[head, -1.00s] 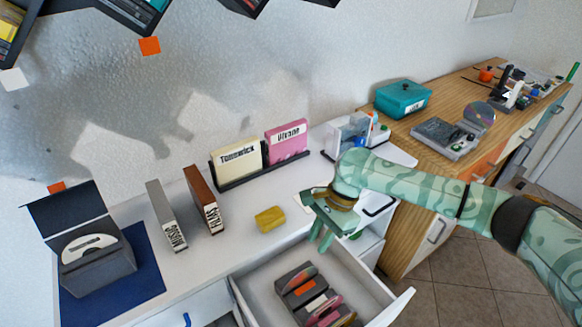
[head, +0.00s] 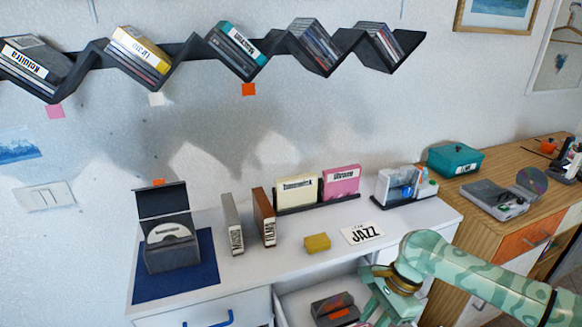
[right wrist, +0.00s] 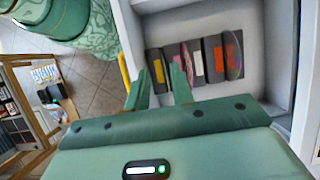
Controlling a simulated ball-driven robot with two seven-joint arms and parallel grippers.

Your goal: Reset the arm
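My right arm, patterned in green, comes in from the right in the head view. Its gripper (head: 378,308) is over the open drawer (head: 292,303) at the front of the white counter. My left gripper is not in view.
The zigzag wall shelf (head: 190,48) holds discs. A white JAZZ card (head: 362,233), yellow block (head: 317,242), upright cases (head: 264,217) and an open disc box (head: 171,247) stand on the counter. A teal box (head: 455,160) is on the wooden cabinet.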

